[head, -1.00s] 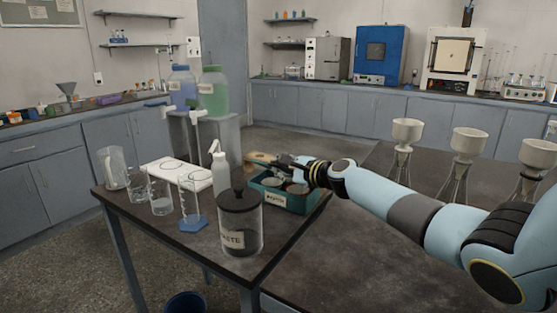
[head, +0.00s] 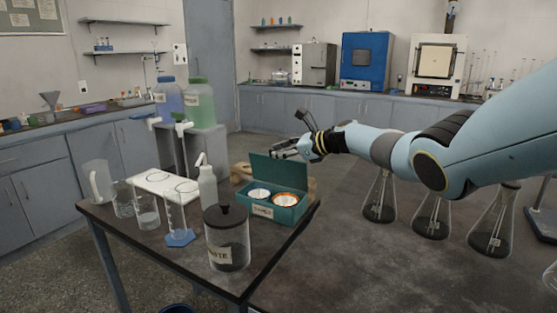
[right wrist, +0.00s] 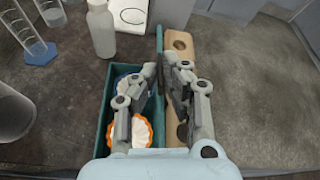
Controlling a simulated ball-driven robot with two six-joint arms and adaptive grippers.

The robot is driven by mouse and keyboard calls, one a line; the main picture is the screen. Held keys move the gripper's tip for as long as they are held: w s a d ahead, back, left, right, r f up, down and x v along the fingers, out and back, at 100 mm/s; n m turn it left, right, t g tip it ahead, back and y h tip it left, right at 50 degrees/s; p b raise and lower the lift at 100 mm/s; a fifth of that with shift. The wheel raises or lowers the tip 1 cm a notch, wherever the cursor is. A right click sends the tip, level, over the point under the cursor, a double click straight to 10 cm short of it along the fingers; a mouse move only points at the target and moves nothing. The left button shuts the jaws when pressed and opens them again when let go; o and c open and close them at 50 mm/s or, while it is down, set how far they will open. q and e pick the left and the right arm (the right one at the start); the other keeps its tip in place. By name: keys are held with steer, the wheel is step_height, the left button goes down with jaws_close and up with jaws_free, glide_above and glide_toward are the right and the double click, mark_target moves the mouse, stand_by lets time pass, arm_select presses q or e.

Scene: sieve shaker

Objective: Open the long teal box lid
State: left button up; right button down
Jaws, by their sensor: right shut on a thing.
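The long teal box (head: 288,214) stands on the dark table with a label on its front; it also shows in the right wrist view (right wrist: 101,128). Its lid (head: 270,168) stands roughly upright along the back edge, and the box is open. Two round white items sit inside, one with an orange scalloped rim (head: 284,199). My right gripper (head: 284,149) is at the top of the lid. In the right wrist view its fingers (right wrist: 160,70) are on both sides of the lid's edge (right wrist: 160,38), shut on it. My left gripper is not in view.
A wooden block with holes (right wrist: 178,60) lies right behind the lid. A white bottle (head: 207,188), a waste jar (head: 227,245), a blue-footed cylinder (head: 178,213) and beakers stand to the left. Flasks (head: 432,216) stand at the right.

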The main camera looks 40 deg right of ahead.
steer(key=shift+w+d, duration=0.2)
steer(key=shift+d, duration=0.3)
steer(key=shift+r, duration=0.1)
steer(key=c, duration=1.5)
jaws_free()
steer(key=shift+w+d, duration=0.1)
steer(key=v, duration=1.2)
